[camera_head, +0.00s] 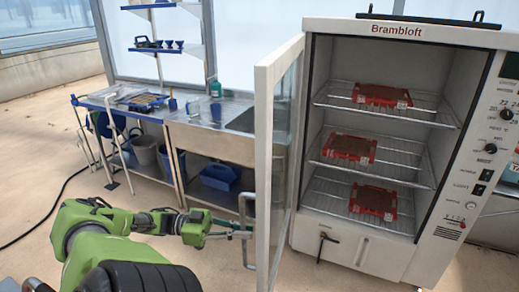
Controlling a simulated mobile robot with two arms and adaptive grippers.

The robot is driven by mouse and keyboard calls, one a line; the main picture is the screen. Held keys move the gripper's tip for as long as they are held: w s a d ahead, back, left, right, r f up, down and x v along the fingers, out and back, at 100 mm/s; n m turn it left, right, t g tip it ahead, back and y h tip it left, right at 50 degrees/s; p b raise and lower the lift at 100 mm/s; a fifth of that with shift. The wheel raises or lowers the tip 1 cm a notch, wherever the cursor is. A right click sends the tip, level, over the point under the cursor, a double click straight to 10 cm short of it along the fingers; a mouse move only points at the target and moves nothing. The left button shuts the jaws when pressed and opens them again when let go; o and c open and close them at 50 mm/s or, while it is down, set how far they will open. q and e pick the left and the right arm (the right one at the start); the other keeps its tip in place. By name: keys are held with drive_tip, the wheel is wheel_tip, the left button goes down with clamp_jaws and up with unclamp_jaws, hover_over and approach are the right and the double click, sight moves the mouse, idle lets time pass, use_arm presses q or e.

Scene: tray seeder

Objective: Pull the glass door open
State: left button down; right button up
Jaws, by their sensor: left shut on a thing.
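The glass door (264,160) of the white Brambloft cabinet (405,268) stands swung wide open on its left side, seen nearly edge-on. A grey vertical bar handle (246,258) sits on the door's left-facing side, low down. My green left arm comes in from the lower left, and its gripper (240,231) is shut on the handle near its middle. The exact finger contact is small in the picture. My right gripper is not in view.
Inside the cabinet, wire shelves hold red trays (382,95) of dark soil. A control panel (478,150) is at the right. Behind the door stands a metal sink bench (225,140) with a blue crate (220,177) below. Floor left of the door is mostly clear.

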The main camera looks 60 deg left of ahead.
use_arm(q)
drive_tip(key=shift+s+a+f, duration=0.15)
drive_tip(key=shift+s+a, duration=0.35)
drive_tip(key=shift+a, duration=0.1)
drive_tip(key=shift+s+a+f, duration=0.15)
drive_tip(key=shift+s+a, duration=0.35)
drive_tip(key=shift+a, duration=0.05)
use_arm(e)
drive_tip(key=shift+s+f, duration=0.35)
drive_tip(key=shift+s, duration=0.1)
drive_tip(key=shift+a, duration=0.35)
use_arm(q)
drive_tip(key=c, duration=2.1)
unclamp_jaws()
drive_tip(key=shift+a+r, duration=0.1)
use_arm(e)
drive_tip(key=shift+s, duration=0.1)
use_arm(q)
drive_tip(key=shift+w, duration=0.1)
drive_tip(key=v, duration=0.7)
drive_tip(key=shift+s, duration=0.2)
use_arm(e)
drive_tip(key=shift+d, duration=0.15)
